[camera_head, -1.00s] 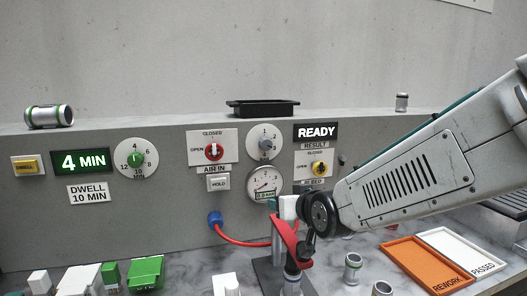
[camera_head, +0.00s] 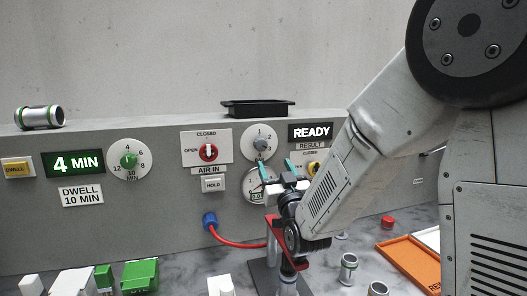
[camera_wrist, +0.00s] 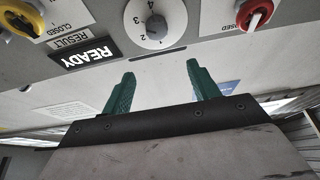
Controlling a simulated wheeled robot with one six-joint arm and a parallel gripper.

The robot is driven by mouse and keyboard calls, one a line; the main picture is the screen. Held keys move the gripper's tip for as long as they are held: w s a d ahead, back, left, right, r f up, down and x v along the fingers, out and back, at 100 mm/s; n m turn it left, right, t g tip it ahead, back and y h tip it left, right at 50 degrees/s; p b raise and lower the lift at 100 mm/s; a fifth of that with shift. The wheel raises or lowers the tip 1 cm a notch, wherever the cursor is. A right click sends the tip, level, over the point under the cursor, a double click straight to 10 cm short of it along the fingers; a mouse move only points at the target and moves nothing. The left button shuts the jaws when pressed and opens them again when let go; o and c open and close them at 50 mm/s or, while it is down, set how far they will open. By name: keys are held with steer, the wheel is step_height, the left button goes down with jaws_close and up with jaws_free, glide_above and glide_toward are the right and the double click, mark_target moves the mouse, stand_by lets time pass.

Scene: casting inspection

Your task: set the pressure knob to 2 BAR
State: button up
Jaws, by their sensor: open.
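The pressure knob (camera_head: 262,143) is a grey knob on a round white dial numbered from 1 up, on the grey panel left of the READY sign. In the wrist view the dial (camera_wrist: 160,14) shows upside down at the top, with 2, 3 and 4 readable. I cannot tell its exact setting. My gripper (camera_head: 277,168) is open and empty, its two teal fingers just below the dial in the head view. In the wrist view my gripper (camera_wrist: 160,71) has its fingers spread apart, short of the dial and not touching the knob.
A pressure gauge (camera_head: 251,187) below the dial is partly hidden by my gripper. The red air-in valve (camera_head: 208,152) is left, the yellow bleed valve (camera_head: 313,169) right. A black tray (camera_head: 257,107) lies on the ledge above. A red hose (camera_head: 240,240) runs below.

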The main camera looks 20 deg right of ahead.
glide_toward(262, 148)
steer(key=x, duration=0.7)
steer(key=shift+w+r, duration=0.2)
steer(key=shift+w, duration=0.15)
steer(key=shift+w+r, duration=0.2)
steer(key=shift+w, duration=0.25)
steer(key=c, duration=1)
